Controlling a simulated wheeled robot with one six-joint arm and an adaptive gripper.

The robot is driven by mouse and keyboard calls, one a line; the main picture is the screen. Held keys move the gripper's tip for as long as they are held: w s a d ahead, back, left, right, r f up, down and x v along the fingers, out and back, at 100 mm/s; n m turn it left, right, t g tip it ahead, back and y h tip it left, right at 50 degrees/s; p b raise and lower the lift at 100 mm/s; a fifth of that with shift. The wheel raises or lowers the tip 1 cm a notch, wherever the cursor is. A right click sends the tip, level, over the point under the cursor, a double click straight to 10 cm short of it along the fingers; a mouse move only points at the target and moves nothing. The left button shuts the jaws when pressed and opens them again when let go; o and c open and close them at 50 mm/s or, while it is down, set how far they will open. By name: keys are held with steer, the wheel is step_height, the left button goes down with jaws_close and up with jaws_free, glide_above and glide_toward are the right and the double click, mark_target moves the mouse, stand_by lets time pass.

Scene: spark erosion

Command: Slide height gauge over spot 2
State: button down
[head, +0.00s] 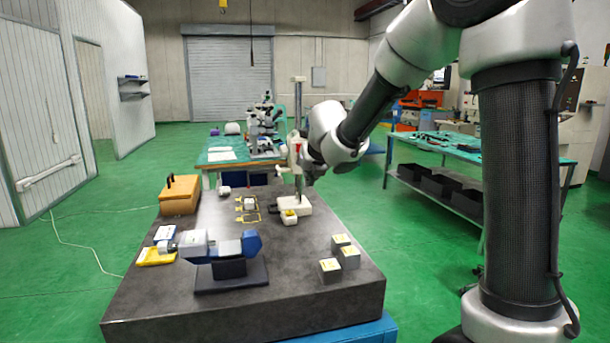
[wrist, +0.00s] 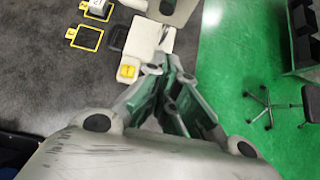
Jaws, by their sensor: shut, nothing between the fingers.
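The height gauge (head: 299,125) stands upright on the dark granite plate, with a tall column and a pale base. Its base (wrist: 147,37) also shows in the wrist view. I cannot read which is spot 2. My gripper (wrist: 158,66) is shut and empty, beside the near right side of the gauge base. In the head view my gripper (head: 307,178) is close to the column; contact cannot be told.
A yellow-topped block (wrist: 128,71) is by the gauge base. A blue vise-like fixture (head: 232,262) stands at the plate's front. Several grey blocks (head: 330,270) are at right front. A wooden box (head: 180,195) is at back left. The plate's right edge is close to my gripper.

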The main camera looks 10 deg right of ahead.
steer(key=w, duration=0.2)
steer(key=w+f, duration=0.1)
steer(key=w, duration=0.1)
steer(key=shift+w, duration=0.4)
